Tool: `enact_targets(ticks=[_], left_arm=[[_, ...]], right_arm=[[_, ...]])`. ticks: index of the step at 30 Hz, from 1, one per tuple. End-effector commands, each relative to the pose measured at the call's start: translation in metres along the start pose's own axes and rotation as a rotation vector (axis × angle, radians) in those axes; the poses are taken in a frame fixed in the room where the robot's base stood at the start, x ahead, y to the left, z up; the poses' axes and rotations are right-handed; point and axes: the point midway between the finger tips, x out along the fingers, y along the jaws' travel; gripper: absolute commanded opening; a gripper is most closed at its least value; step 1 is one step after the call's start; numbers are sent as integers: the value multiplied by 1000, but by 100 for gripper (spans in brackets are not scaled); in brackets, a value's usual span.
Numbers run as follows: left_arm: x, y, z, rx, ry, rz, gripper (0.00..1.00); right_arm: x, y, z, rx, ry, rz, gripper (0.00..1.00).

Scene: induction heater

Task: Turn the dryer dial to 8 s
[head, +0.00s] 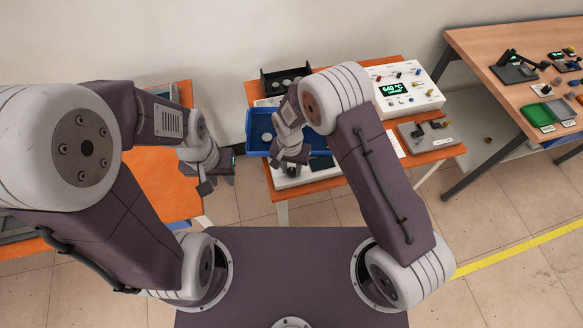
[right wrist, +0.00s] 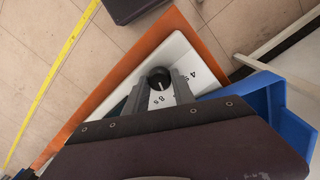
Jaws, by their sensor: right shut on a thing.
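The dryer is a low white box (head: 318,174) at the front of the middle orange table. Its black dial (right wrist: 160,77) shows in the right wrist view, with the printed marks "4" and "8 s" on the white panel (right wrist: 182,52) around it. A pale line on the dial points roughly toward the "8 s" side; the exact alignment is unclear. My right gripper (right wrist: 158,92) is shut on the dial, a finger on each side; in the head view it (head: 291,158) is over the dryer. My left gripper (head: 216,182) hangs empty beside the left table; its finger gap is unclear.
A blue tray (head: 258,122) lies beside the dryer. A white heater unit reading 640 °C (head: 418,98) and a grey block fixture (head: 428,140) stand to the right. A black rack (head: 268,84) is behind. Open floor (head: 245,195) separates the left and middle tables.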

Motion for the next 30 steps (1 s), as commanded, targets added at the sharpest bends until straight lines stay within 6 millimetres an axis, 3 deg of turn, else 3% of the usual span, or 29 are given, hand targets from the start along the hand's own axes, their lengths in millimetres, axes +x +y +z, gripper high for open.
enact_targets(ticks=[15, 30], left_arm=[[0, 0, 0, 0, 0, 0, 30], [0, 0, 0, 0, 0, 0, 30]], right_arm=[[-1, 0, -1, 353, -8, -2, 0], [-1, 0, -1, 437, -11, -3, 0]])
